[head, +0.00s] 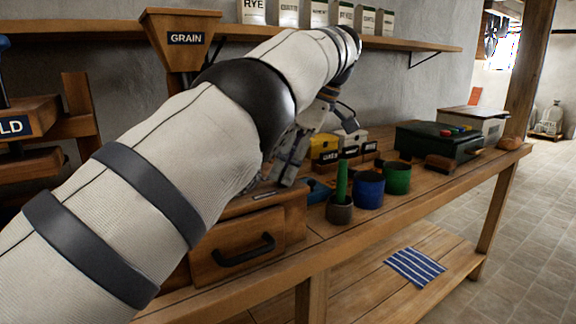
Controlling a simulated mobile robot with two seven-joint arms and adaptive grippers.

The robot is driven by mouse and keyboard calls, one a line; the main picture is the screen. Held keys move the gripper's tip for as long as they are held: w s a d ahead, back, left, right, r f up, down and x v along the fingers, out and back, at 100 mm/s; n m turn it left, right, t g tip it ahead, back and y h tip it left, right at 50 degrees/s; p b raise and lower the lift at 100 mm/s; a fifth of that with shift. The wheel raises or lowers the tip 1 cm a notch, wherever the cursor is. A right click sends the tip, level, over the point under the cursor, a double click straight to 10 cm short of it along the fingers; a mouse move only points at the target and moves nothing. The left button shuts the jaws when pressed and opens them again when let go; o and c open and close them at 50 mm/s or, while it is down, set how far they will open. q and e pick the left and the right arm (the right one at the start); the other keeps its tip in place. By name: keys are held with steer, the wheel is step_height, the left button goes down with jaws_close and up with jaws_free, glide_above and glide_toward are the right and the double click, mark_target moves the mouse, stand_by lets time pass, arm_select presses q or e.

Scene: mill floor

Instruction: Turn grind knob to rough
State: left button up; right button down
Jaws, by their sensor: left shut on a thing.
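The grain mill stands on the bench, with its wooden hopper (181,40) labelled GRAIN above and a wooden drawer box (238,246) with a black handle below. My left arm crosses in front and hides most of the mill's middle. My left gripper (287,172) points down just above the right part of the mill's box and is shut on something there. It appears to be the grind knob, but the fingers and arm hide it, so its setting cannot be read. My right gripper is not in view.
Right of the mill stand a small pot (340,212) with a green stick, a blue cup (369,190) and a green cup (397,178). A dark green box (438,142) sits farther along the bench. A striped cloth (415,267) lies on the lower shelf. Bags line the wall shelf.

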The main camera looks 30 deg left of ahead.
arm_select(q)
steer(key=shift+f, duration=0.15)
steer(key=o, duration=1.2)
steer(key=shift+c, duration=0.2)
